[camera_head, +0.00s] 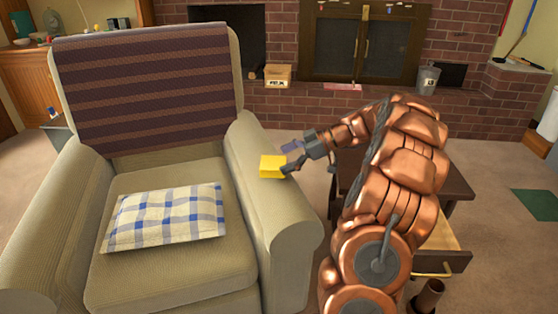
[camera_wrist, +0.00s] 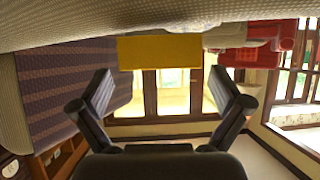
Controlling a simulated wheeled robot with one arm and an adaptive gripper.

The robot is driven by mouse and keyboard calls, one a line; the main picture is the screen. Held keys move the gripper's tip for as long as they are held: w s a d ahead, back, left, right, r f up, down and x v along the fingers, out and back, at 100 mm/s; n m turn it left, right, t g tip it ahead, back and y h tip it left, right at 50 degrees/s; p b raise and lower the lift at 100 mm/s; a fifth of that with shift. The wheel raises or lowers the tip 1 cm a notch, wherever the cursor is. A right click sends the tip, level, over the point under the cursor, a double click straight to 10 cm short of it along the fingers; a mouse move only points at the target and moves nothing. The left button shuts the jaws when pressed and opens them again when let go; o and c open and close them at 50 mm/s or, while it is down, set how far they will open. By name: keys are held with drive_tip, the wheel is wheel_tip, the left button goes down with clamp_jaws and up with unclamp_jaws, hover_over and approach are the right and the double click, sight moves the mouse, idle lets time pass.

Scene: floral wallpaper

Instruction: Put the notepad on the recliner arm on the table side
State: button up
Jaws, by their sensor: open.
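The yellow notepad (camera_head: 272,166) lies on top of the right arm (camera_head: 287,222) of the beige recliner, the arm beside the dark table (camera_head: 457,183). My gripper (camera_head: 289,158) is open just to the right of the notepad. In the wrist view, which looks upside down, the notepad (camera_wrist: 158,52) sits against the recliner arm's surface (camera_wrist: 60,22). It is ahead of my two spread fingers (camera_wrist: 161,85), and nothing is between them. My arm hides much of the table.
A plaid pillow (camera_head: 165,216) lies on the recliner seat, and a striped blanket (camera_head: 148,85) covers its back. The table has an open drawer (camera_head: 440,258) at the right. A cardboard box (camera_head: 277,76) and a metal bucket (camera_head: 428,80) stand on the brick hearth behind.

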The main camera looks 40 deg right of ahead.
drive_tip(key=p+v, duration=0.1)
drive_tip(key=v, duration=0.9)
drive_tip(key=shift+p, duration=0.35)
drive_tip(key=a+r+m+g, duration=0.15)
drive_tip(key=a+g, duration=0.25)
drive_tip(key=a, duration=1.2)
drive_tip(key=s+a+f+m+g+h, duration=0.1)
drive_tip(key=s+a+m+g, duration=0.15)
drive_tip(key=s+a, duration=0.5)
drive_tip(key=s+a+f+m+g+h, duration=0.1)
drive_tip(key=s+a+f+g+h, duration=0.2)
drive_tip(key=a, duration=0.7)
drive_tip(key=s+f+m+g+h, duration=0.1)
drive_tip(key=s+f+m+h, duration=0.1)
drive_tip(key=s, duration=0.9)
drive_tip(key=s+f+m+h, duration=0.3)
drive_tip(key=s, duration=0.7)
drive_tip(key=shift+s+a+f+g+h, duration=0.25)
drive_tip(key=shift+s+g+h, duration=0.1)
drive_tip(key=shift+s+h, duration=0.05)
